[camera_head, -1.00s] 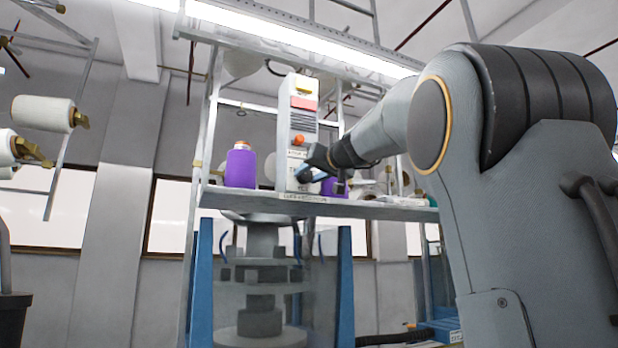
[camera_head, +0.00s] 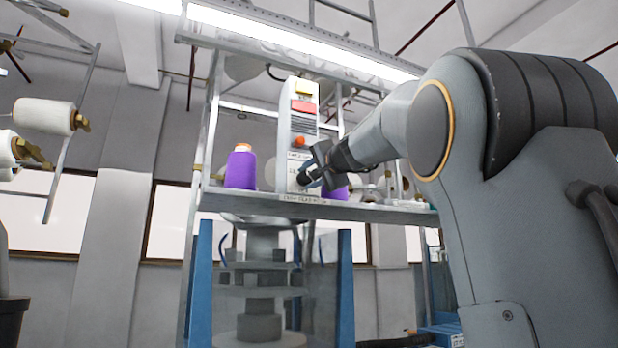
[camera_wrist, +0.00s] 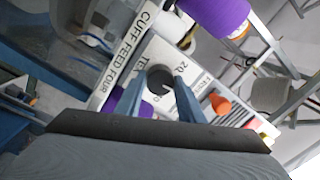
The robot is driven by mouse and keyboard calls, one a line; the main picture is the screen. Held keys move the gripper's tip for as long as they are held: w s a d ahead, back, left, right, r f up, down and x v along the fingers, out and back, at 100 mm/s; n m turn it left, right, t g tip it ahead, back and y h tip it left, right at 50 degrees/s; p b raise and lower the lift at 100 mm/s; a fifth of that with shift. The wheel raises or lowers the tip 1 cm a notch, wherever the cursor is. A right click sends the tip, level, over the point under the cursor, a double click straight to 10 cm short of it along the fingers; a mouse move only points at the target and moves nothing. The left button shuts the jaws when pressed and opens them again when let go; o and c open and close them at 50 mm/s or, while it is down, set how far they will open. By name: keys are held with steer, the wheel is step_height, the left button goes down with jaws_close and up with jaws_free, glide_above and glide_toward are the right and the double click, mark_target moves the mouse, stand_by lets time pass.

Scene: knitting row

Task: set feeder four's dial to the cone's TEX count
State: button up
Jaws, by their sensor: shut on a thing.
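Feeder four's white box (camera_head: 302,133) stands upright on the shelf. In the wrist view its ledge label (camera_wrist: 128,55) reads CUFF FEED FOUR. The round dark dial (camera_wrist: 160,79) is on its face, with TEX to its left and 20 by its upper right. My gripper (camera_wrist: 158,84) is shut on the dial, one finger on each side. In the head view my gripper (camera_head: 308,175) is at the box's lower front and hides the dial partly. A purple cone (camera_head: 241,168) stands left of the box. Another purple cone (camera_head: 337,192) is partly hidden behind my gripper. No count is readable on either.
The box carries an orange knob (camera_head: 298,141), also in the wrist view (camera_wrist: 220,103), and red (camera_head: 303,106) and yellow parts above. The shelf edge (camera_head: 320,209) runs below my gripper. White cones (camera_head: 45,116) hang at far left. A metal post (camera_head: 208,130) stands left.

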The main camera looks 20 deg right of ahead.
steer(key=shift+m, duration=0.6)
steer(key=o, duration=1)
steer(key=shift+o, duration=0.2)
steer(key=s+b, duration=0.2)
steer(key=s, duration=0.6)
steer(key=shift+d+f, duration=0.15)
steer(key=shift+f, duration=0.05)
